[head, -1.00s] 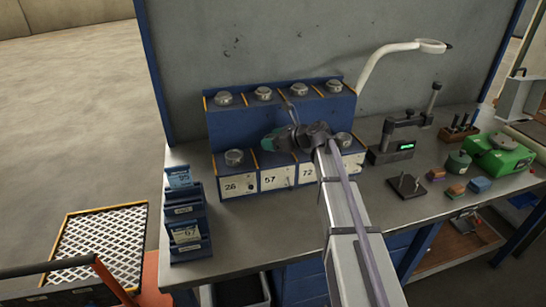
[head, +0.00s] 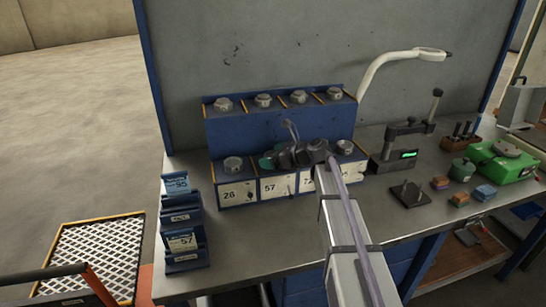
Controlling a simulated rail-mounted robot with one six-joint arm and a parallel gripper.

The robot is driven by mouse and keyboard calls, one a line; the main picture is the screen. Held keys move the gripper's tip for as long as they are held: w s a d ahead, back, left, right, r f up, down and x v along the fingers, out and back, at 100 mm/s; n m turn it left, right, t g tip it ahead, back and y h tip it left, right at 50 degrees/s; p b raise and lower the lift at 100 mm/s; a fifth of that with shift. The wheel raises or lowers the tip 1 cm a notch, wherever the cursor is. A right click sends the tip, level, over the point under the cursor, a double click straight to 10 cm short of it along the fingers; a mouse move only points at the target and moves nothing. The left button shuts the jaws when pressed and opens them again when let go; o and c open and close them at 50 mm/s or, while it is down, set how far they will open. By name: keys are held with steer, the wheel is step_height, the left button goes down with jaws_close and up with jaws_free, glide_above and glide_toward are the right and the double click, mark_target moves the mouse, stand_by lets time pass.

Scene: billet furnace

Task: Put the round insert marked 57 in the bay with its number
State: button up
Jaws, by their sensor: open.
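The blue rack (head: 275,128) stands on the bench with two tiers of bays. The bay labelled 57 (head: 271,188) is in the lower tier, just right of the bay labelled 26 (head: 238,193). My gripper (head: 270,161) is open, low over the bay labelled 57, and hides most of its floor. Whether an insert lies between or under the jaws I cannot tell. Round metal inserts sit on the upper tier, such as this one (head: 263,100), and in the lower tier at the left (head: 233,163) and right (head: 345,147). Their markings are too small to read.
A lamp (head: 400,55), a gauge stand (head: 398,150), a black plate with pins (head: 409,194) and a green device (head: 508,164) are to the right. Bare bench lies in front of the rack.

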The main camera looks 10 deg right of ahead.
steer(key=shift+s+d+r+p, duration=0.1)
steer(key=shift+r+p, duration=0.2)
steer(key=shift+p, duration=0.05)
steer(key=p+v, duration=0.4)
steer(key=v, duration=0.8)
steer(key=s+a+f+n+g+h, duration=0.2)
steer(key=s+a+f+n, duration=0.1)
steer(key=s+n, duration=0.3)
steer(key=s+a+f+n+g+h, duration=0.3)
steer(key=s+f+n, duration=0.1)
steer(key=s+n, duration=0.3)
steer(key=s+a+f+n+g+h, duration=0.2)
steer(key=s+a+f+n, duration=0.1)
steer(key=s+n, duration=0.4)
steer(key=shift+s+a+f+n+g, duration=0.1)
steer(key=shift+a+f+n+g, duration=0.1)
steer(key=shift+a+n+g, duration=0.25)
steer(key=s+n+h, duration=0.2)
steer(key=n, duration=0.1)
steer(key=s+d+n+g+h, duration=0.1)
steer(key=s+n, duration=0.1)
steer(key=shift+s+f, duration=0.15)
steer(key=shift+f, duration=0.15)
steer(key=shift+s+d, duration=0.15)
